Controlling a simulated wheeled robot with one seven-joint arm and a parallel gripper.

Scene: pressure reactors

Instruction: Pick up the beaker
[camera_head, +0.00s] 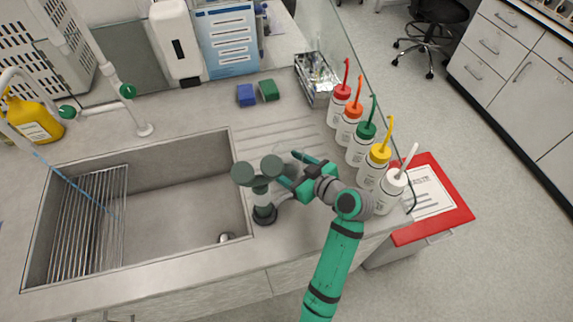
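My gripper (292,168) is over the counter just right of the sink, reaching left from the green arm. Its two teal fingers stand apart. A faint, clear shape that may be the beaker (287,162) shows between and beyond the fingers. Its outline is hard to make out, and the eyewash heads and my gripper partly cover it. I cannot tell whether the fingers touch it.
A two-headed eyewash fitting (263,196) stands close left of my gripper. The sink (180,210) lies left of it. Several wash bottles (362,143) stand in a row along the glass panel to the right. Blue (246,95) and green (269,90) blocks lie behind.

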